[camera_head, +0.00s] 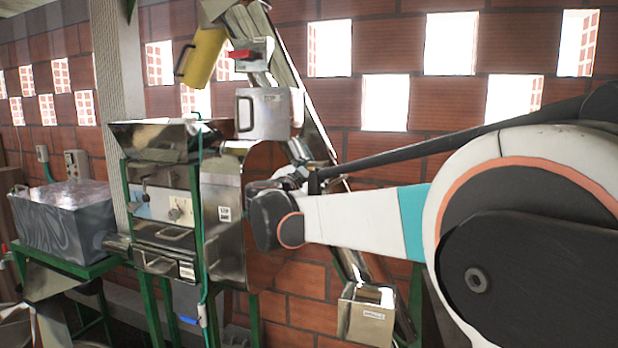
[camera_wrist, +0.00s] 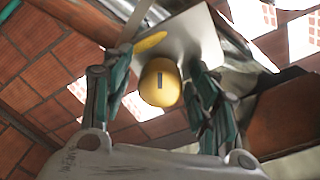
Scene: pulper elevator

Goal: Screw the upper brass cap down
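The brass cap (camera_wrist: 160,84), a round yellow knob with a dark slot in its face, shows in the wrist view. It sits at the lower edge of a pale metal plate (camera_wrist: 190,42). My gripper (camera_wrist: 159,62) is open, with one dark green finger on each side of the cap. Gaps show between the fingers and the cap in this view, so I see no contact. How far the fingertips reach along the cap is hard to tell. In the head view, my arm covers the area by the machine, and I cannot make out the cap there.
The metal machine (camera_head: 222,215) on a green frame stands left of my arm. A sloping metal elevator chute (camera_head: 285,75) runs behind it, with a small metal box (camera_head: 366,314) at its lower end. A grey tank (camera_head: 65,215) stands far left. A brick wall (camera_head: 440,110) closes the back.

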